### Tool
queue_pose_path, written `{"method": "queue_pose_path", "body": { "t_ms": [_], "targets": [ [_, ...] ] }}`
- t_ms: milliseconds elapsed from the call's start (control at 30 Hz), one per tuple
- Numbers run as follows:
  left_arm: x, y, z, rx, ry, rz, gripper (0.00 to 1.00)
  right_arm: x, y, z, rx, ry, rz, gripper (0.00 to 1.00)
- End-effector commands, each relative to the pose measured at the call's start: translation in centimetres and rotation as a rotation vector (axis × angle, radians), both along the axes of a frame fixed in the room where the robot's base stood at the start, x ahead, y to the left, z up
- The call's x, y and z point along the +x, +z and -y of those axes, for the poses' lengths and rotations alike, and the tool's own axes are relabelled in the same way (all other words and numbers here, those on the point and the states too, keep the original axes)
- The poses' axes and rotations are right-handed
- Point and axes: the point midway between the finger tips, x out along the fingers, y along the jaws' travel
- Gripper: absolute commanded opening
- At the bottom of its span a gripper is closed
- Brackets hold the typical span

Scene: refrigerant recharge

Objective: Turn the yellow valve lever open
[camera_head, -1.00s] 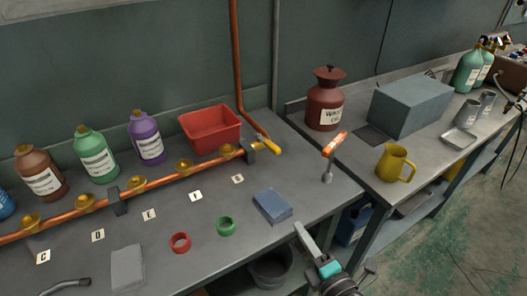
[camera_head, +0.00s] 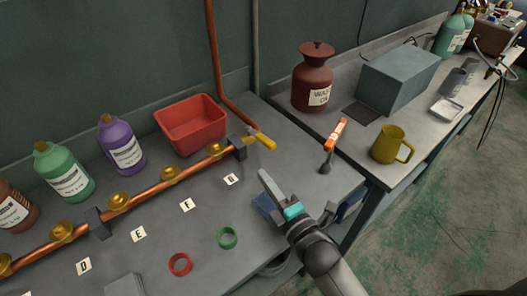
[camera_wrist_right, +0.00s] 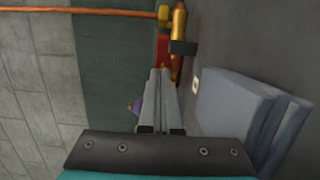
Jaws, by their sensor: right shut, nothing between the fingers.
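The yellow valve lever (camera_head: 264,140) sits at the right end of the copper pipe (camera_head: 165,186) on the bench, just past a dark bracket (camera_head: 237,148). It sticks out toward the lower right. My right gripper (camera_head: 265,175) is below the lever in the head view, a short gap away and not touching it. Its fingers are together and empty, pointing up toward the pipe end. In the right wrist view the closed fingers (camera_wrist_right: 158,75) point toward the bracket (camera_wrist_right: 183,47). My left gripper is in neither view.
A red bin (camera_head: 190,125) stands behind the pipe. A blue stack (camera_head: 264,207) lies partly hidden under my right gripper. Red (camera_head: 180,264) and green (camera_head: 228,238) rings lie on the bench front.

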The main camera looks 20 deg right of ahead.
Motion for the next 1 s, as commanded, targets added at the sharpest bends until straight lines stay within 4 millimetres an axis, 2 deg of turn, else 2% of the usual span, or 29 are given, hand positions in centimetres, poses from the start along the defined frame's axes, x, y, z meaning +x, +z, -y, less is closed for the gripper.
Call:
{"method": "queue_pose_path", "body": {
  "t_ms": [167, 400, 500, 633, 1000],
  "targets": [
    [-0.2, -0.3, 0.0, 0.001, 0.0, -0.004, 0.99, 3.1, 0.0, -0.6, -0.001, 0.001, 0.003, 0.0],
    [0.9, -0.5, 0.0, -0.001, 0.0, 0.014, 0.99, 6.8, 0.0, -1.3, -0.001, 0.001, 0.002, 0.0],
    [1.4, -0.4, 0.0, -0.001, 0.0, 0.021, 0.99, 7.2, 0.0, 0.5, -0.007, 0.001, 0.0, 0.0],
    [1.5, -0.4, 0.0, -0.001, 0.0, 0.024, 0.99, 7.8, 0.0, 1.7, -0.004, 0.001, 0.0, 0.0],
    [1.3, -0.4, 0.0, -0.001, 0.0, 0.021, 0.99, 8.0, 0.0, 2.4, 0.0, 0.001, 0.0, 0.0]
  ]
}}
